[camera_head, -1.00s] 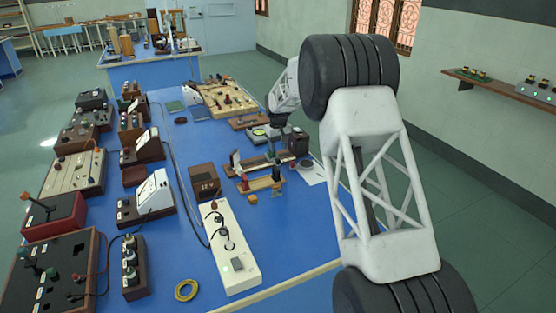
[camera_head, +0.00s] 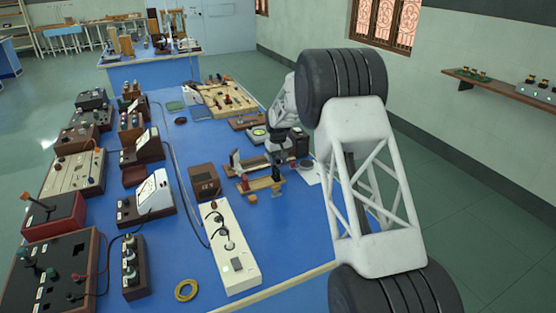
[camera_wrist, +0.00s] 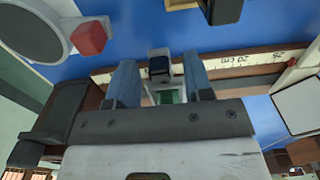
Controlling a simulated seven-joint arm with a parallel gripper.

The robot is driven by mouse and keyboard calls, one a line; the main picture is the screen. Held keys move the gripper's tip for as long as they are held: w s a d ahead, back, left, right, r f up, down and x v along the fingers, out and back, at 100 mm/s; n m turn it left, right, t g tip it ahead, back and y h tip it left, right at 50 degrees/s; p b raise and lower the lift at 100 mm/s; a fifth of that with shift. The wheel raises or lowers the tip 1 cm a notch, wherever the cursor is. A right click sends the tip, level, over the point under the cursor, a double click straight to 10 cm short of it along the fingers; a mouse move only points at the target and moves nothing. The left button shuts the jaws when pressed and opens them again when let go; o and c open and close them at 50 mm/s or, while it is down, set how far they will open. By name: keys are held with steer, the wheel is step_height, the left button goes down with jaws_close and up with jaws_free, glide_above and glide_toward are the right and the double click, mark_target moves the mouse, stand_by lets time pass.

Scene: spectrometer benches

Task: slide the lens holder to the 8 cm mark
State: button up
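In the wrist view my gripper (camera_wrist: 158,72) has its two grey fingers apart, one on each side of a small holder with a dark top (camera_wrist: 159,67) on the rail. Gaps show on both sides of this holder. It may be the lens holder; I cannot be sure. A green part shows below it between the fingers. The rail's white scale (camera_wrist: 228,64) carries a "20 cm" label to the holder's right; the 8 cm mark is not readable. In the head view my gripper (camera_head: 278,152) is low over the rail (camera_head: 258,163); its fingertips are unclear.
A front wooden rail (camera_head: 262,185) with upright holders lies close by. A dark box (camera_head: 299,144) stands by the rail's right end. In the wrist view a red block (camera_wrist: 89,38) and a round grey disc (camera_wrist: 30,33) sit at upper left. Meters fill the bench's left side.

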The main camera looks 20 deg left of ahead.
jaws_close()
steer(key=shift+w+d, duration=0.7)
steer(key=shift+o, duration=0.2)
jaws_free()
steer(key=shift+r, duration=0.15)
step_height(320, 180, up, 8)
steer(key=shift+f, duration=0.25)
stand_by(0.4)
